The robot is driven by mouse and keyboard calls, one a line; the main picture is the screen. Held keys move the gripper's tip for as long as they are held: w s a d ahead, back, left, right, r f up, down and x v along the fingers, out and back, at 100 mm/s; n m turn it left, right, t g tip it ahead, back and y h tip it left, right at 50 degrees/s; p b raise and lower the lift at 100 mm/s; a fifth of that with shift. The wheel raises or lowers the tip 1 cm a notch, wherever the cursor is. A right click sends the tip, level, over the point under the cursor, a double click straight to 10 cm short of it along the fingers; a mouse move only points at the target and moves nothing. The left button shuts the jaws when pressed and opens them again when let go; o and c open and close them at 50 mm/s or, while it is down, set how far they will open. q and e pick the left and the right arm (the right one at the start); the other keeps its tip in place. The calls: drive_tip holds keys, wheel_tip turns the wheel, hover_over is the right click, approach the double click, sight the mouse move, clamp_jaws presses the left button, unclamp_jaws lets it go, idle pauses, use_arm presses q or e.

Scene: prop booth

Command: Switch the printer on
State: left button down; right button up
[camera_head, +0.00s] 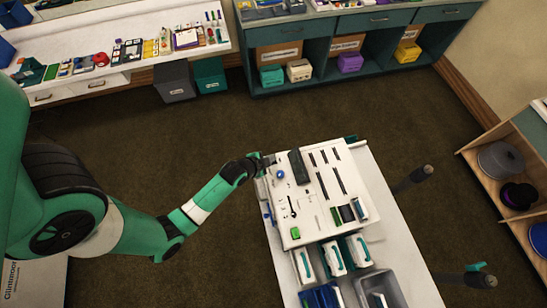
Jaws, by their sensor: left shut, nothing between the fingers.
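A white flat-topped unit (311,205) stands on the table, with dark slots, a dark block (299,167), a blue round part (280,174) and small dark screen-like squares (346,213) on its top. I cannot tell for sure whether this unit is the printer, and no power switch can be made out. My left gripper (265,162) is shut and empty at the unit's far left corner, close to the blue round part. Whether it touches the unit cannot be told. My right gripper is not in view.
White-and-teal boxes (333,258) and a grey bin (379,289) stand at the table's near end. Dark posts (413,178) stand right of the table. Shelves with hats (500,159) are at the right. A counter and cabinets line the back. Open floor lies between.

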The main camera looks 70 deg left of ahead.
use_arm(q)
drive_tip(key=shift+f, duration=0.1)
drive_tip(key=shift+s+f+b, duration=0.1)
drive_tip(key=shift+f+b, duration=0.2)
drive_tip(key=shift+f, duration=0.15)
drive_tip(key=shift+r+p, duration=0.4)
drive_tip(key=shift+p, duration=0.05)
idle(0.3)
wheel_tip(320, 180, up, 4)
drive_tip(key=p, duration=0.4)
drive_tip(key=shift+r, duration=0.25)
drive_tip(key=shift+r+p, duration=0.55)
drive_tip(key=shift+r, duration=0.25)
